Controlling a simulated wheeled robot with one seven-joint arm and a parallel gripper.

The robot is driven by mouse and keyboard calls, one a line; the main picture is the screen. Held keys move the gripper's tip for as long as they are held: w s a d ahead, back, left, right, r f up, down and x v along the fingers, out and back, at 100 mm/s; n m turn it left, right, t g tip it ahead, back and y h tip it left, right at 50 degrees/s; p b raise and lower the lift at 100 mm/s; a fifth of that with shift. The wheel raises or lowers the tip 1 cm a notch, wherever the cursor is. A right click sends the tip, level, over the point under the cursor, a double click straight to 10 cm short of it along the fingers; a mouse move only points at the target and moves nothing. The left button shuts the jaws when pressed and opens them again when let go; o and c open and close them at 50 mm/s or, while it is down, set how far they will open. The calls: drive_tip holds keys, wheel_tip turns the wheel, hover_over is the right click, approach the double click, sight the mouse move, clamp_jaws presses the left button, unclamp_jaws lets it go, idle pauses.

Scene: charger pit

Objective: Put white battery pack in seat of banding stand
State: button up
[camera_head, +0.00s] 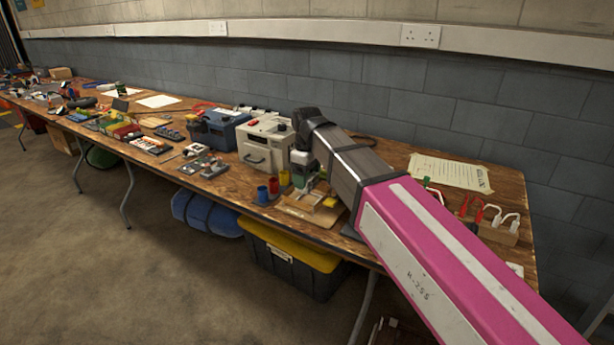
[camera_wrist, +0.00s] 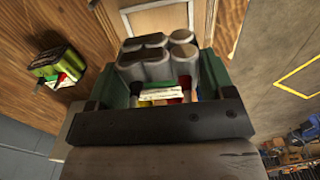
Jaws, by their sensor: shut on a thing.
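My gripper (camera_wrist: 166,78) is shut on the white battery pack (camera_wrist: 158,64), a block of several pale grey-white round cells, between its dark green fingers. In the head view my gripper (camera_head: 303,166) is over the right part of the bench, just above the banding stand (camera_head: 312,208), a light wooden base with a small yellow piece on it. In the wrist view a pale wooden part, probably of the stand, lies beyond the pack. The seat is hidden behind the gripper and pack. I cannot tell whether the pack touches the stand.
Blue, red and yellow cups (camera_head: 273,187) stand just left of the stand. A cream box (camera_head: 265,145) and a blue box (camera_head: 217,130) stand behind them. A paper sheet (camera_head: 450,172) and a rack with red and white leads (camera_head: 490,222) lie to the right. A green pack (camera_wrist: 58,65) shows in the wrist view.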

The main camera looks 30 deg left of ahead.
drive_tip(key=shift+f, duration=2.6)
idle(0.8)
drive_tip(key=o, duration=1.2)
drive_tip(key=shift+c, duration=0.2)
drive_tip(key=shift+r, duration=0.15)
drive_tip(key=shift+r, duration=3.4)
drive_tip(key=shift+s, duration=0.1)
